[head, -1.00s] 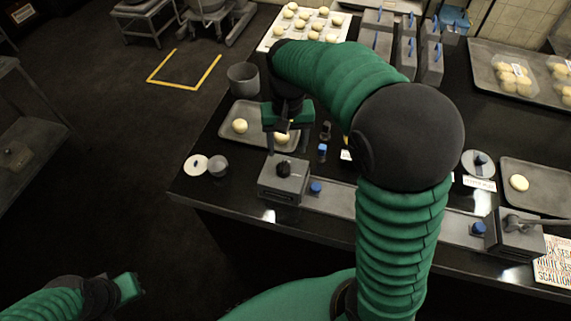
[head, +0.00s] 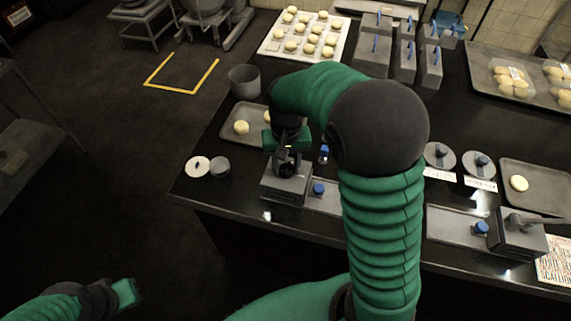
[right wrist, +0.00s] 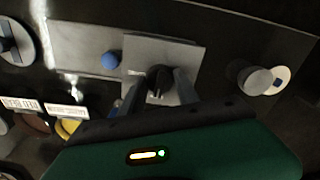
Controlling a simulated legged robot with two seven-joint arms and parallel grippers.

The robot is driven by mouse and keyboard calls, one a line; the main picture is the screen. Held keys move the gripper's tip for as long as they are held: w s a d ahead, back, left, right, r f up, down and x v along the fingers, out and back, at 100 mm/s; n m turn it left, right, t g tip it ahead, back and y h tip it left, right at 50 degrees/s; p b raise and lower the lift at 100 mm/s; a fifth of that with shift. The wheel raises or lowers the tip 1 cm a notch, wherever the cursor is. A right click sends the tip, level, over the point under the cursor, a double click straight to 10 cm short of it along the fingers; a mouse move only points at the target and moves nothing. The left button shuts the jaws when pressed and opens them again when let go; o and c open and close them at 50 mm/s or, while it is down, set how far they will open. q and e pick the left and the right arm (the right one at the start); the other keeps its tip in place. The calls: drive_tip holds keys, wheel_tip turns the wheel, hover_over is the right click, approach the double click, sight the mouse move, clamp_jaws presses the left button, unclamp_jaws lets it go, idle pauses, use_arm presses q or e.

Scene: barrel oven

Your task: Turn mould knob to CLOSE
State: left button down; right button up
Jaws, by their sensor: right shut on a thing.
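The mould is a grey metal box (head: 284,189) at the front left of the black counter, with a dark knob (head: 286,169) on top. My right gripper (head: 287,160) points down over the box and is shut on the knob. In the right wrist view the knob (right wrist: 158,77) sits between the two fingers (right wrist: 162,90), above the grey box (right wrist: 185,58). The knob's markings are too small to read. My left gripper (head: 126,292) is low at the left, away from the counter; its jaws are not clear.
A tray (head: 230,137) with dough balls lies behind the box, partly hidden by my right arm. A grey pot (head: 243,80) stands behind that tray. A blue knob (head: 318,189) is right of the box. A similar grey box with a lever (head: 516,237) stands at the right.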

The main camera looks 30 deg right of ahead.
drive_tip(key=shift+a, duration=0.15)
drive_tip(key=shift+c, duration=1.2)
drive_tip(key=shift+d, duration=0.2)
clamp_jaws()
drive_tip(key=shift+a+r+m+p, duration=0.15)
drive_tip(key=shift+m+p, duration=0.15)
drive_tip(key=shift+p, duration=0.15)
drive_tip(key=shift+r+m+p, duration=0.1)
drive_tip(key=shift+m+p, duration=0.9)
drive_tip(key=shift+p, duration=0.05)
drive_tip(key=m+p, duration=0.9)
drive_tip(key=m, duration=0.1)
drive_tip(key=shift+p, duration=0.4)
drive_tip(key=m+p, duration=0.2)
drive_tip(key=m, duration=0.1)
drive_tip(key=shift+p, duration=0.4)
drive_tip(key=shift+m+p, duration=0.8)
drive_tip(key=shift+m, duration=0.4)
drive_tip(key=shift+f, duration=0.2)
